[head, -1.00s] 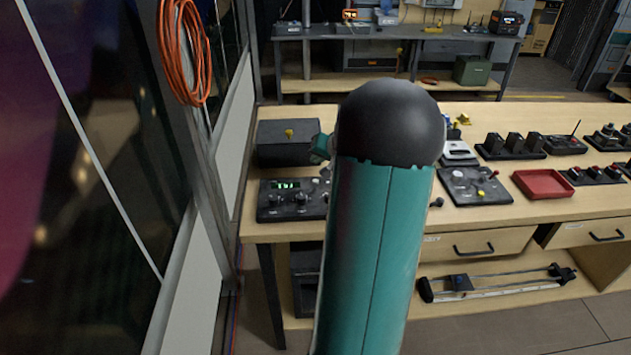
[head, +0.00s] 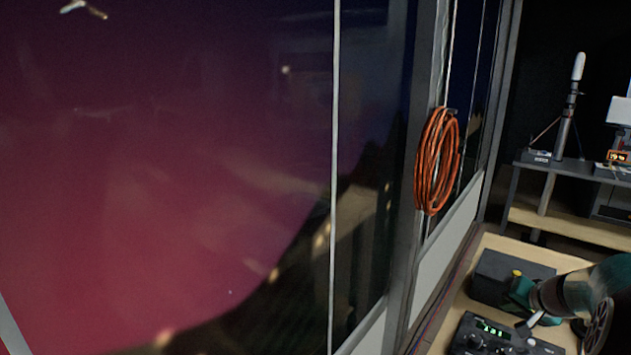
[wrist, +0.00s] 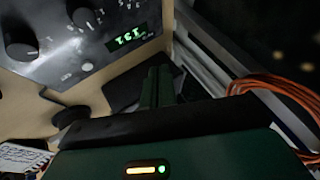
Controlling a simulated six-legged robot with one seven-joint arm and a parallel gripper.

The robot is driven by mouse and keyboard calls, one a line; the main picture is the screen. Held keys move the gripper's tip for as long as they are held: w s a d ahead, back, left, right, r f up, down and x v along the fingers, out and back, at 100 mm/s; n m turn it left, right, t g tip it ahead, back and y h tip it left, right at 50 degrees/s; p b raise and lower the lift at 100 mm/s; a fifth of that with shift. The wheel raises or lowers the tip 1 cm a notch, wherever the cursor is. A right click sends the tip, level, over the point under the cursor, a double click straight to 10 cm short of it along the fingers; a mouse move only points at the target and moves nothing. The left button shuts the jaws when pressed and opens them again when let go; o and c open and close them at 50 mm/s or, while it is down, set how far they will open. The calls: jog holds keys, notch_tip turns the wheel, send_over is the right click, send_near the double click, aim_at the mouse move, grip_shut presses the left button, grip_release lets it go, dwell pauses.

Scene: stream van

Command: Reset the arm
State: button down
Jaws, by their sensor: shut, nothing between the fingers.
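My arm enters at the lower right of the head view. My gripper (head: 520,291) shows there as a small teal part by the dark box. In the wrist view its green fingers (wrist: 157,84) are together, with nothing seen between them. A dark control panel (head: 488,343) with a green lit display lies below it in the head view. The same panel (wrist: 60,35), with its knobs, fills the upper left of the wrist view. The dark box (head: 497,277) has a yellow knob on top. Whether the gripper touches the box I cannot tell.
A large window (head: 180,180) fills the left and middle of the head view. A coil of orange cable (head: 437,160) hangs on its frame; it also shows in the wrist view (wrist: 275,88). A back shelf (head: 560,220) carries a slim rocket-like model (head: 570,105).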

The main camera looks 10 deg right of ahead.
jog(key=s+a+r+n+g+y, duration=0.1)
jog(key=a+r+n, duration=0.25)
jog(key=a, duration=0.95)
jog(key=s+a+r+n+g+y, duration=0.15)
jog(key=a+r, duration=0.25)
jog(key=a, duration=0.9)
jog(key=s+a+n+h, duration=0.1)
jog(key=s+a+n, duration=0.3)
jog(key=s+a, duration=0.9)
jog(key=shift+s+a+n+h, duration=0.3)
jog(key=shift+s+a+h, duration=0.05)
jog(key=shift+a, duration=0.05)
jog(key=shift+g, duration=0.25)
